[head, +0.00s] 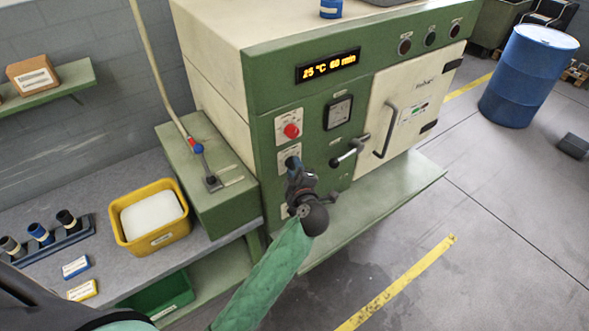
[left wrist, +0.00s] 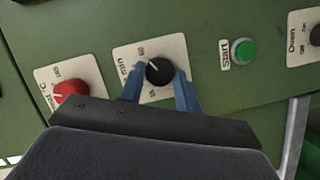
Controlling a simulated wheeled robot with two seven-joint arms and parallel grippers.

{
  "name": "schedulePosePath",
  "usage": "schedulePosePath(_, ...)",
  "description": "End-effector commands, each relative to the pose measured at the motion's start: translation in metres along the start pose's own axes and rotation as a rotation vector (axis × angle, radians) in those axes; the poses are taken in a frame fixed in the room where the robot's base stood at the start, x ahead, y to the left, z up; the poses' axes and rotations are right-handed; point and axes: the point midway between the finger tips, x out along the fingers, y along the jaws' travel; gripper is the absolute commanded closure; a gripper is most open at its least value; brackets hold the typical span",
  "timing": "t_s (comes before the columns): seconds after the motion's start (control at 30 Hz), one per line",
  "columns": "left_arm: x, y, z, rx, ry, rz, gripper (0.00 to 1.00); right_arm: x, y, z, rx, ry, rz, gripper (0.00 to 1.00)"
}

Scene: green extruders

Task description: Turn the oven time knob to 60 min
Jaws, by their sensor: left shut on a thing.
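The oven (head: 270,65) is a green and cream cabinet with a display (head: 328,66) reading "25 °C 60 min". In the left wrist view the black time knob (left wrist: 159,71) sits on a white plate marked "min". My left gripper (left wrist: 160,82) has its blue fingers on both sides of this knob, shut on it. In the head view my left gripper (head: 296,172) is at the panel below the red knob and hides most of the time knob. The red temperature knob (head: 291,131) shows above it, and also in the left wrist view (left wrist: 72,90). My right gripper is not in view.
A green start button (left wrist: 243,51) and an oven switch plate (left wrist: 305,35) are beside the time knob. A door handle (head: 386,130) and a latch lever (head: 350,152) stick out right of the gripper. A yellow bin (head: 150,243) stands on the left bench.

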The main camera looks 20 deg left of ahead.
Motion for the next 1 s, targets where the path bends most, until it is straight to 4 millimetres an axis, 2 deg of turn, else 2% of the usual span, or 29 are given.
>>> schedulePosePath(0.57, -0.0002, 0.0007, 0.0005, 0.031, -0.003, -0.012, 0.9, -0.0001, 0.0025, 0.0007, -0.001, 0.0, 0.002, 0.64)
schedulePosePath(0.6, -0.0002, 0.0007, 0.0005, 0.031, -0.003, -0.012, 0.63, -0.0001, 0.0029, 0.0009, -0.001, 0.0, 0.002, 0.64)
schedulePosePath(0.7, -0.0002, 0.0006, 0.0004, 0.031, -0.003, -0.012, 0.46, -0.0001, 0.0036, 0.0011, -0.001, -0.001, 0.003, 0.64)
schedulePosePath(1.0, -0.0013, -0.0003, 0.0005, 0.031, -0.003, -0.013, 0.46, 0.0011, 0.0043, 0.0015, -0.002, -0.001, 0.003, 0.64)
